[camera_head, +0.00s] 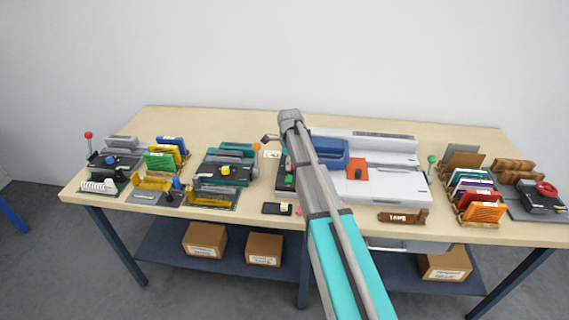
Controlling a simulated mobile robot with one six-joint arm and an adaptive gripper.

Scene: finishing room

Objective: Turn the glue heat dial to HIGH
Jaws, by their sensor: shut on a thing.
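My arm rises from the bottom and ends over the middle of the table. My gripper (271,139) shows only as a small dark part left of my wrist; the rest is hidden behind my arm. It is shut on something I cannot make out. A large white machine (400,185) stands right of my arm, with a blue part and an orange-red plate (357,168) bearing a small dark mark. A narrow dark device with a green knob (289,180) is partly covered by my arm. I cannot tell which part is the glue heat dial, nor read its setting.
On the wooden table (200,120), several small machines with knobs and levers and a rack of coloured sheets (160,162) stand at the left. Another rack (484,211) and a device with a red knob (546,189) stand at the right. The table's back strip is clear.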

